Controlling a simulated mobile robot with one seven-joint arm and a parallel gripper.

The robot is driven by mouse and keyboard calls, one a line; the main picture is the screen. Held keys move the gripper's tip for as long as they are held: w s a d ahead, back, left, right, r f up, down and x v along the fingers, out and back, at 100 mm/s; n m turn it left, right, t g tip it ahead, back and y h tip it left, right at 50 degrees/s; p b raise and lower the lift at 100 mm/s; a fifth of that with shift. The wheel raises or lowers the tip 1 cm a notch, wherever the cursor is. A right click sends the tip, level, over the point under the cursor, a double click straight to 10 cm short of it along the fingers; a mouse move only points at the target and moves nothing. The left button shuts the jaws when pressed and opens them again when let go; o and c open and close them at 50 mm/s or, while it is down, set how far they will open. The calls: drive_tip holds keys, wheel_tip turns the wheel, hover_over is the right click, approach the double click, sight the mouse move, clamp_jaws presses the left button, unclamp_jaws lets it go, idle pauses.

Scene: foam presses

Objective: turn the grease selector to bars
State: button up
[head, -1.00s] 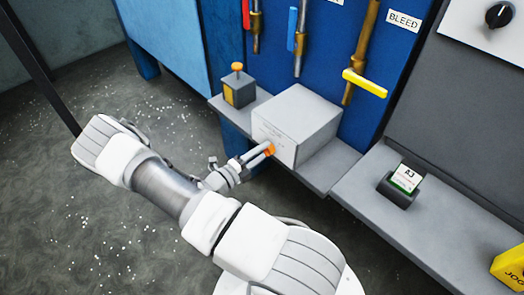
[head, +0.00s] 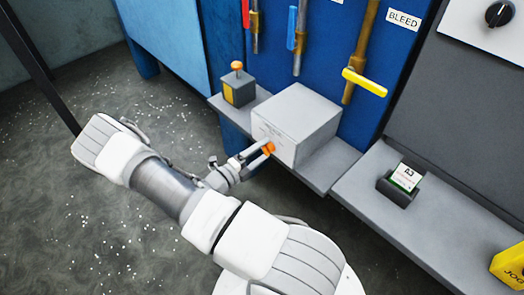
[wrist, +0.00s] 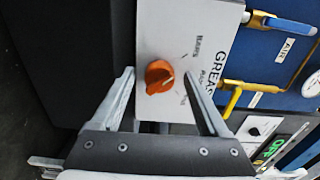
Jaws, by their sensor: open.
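The grease selector is an orange round knob (wrist: 159,77) on a pale panel (wrist: 185,20) lettered "GREAS…" in the wrist view. Small labels stand around the knob, too blurred to read surely. In the head view the knob (head: 268,148) shows on the front of a grey box (head: 310,105). My gripper (wrist: 159,74) is open, with one finger on each side of the knob and a visible gap to it. In the head view my gripper (head: 262,153) is at the box front, partly covering the knob.
The box stands on a grey shelf (head: 325,165). A small dark box with an orange button (head: 238,85) is left of it. A yellow valve handle (head: 364,82) is behind. A card holder (head: 398,185) and a yellow object (head: 510,265) are at right.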

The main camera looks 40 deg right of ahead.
drive_tip(key=s+a+b, duration=0.1)
drive_tip(key=a, duration=1.6)
drive_tip(key=shift+s+a, duration=0.2)
drive_tip(key=shift+r, duration=0.1)
drive_tip(key=s+a+r+n+t+y, duration=0.1)
drive_tip(key=s+r+n+y, duration=0.3)
drive_tip(key=r+n, duration=0.6)
drive_tip(key=s+a+r+n+t+y, duration=0.2)
drive_tip(key=s+a+r+n+y, duration=0.1)
drive_tip(key=r+n+y, duration=0.5)
drive_tip(key=s+a+r+n+t+y, duration=0.1)
drive_tip(key=s+r+n+y, duration=0.4)
drive_tip(key=r+n, duration=0.8)
drive_tip(key=a+n+y, duration=0.1)
drive_tip(key=n, duration=0.2)
drive_tip(key=shift+s+r+n, duration=0.3)
drive_tip(key=shift+s+n, duration=0.05)
drive_tip(key=shift+n, duration=0.05)
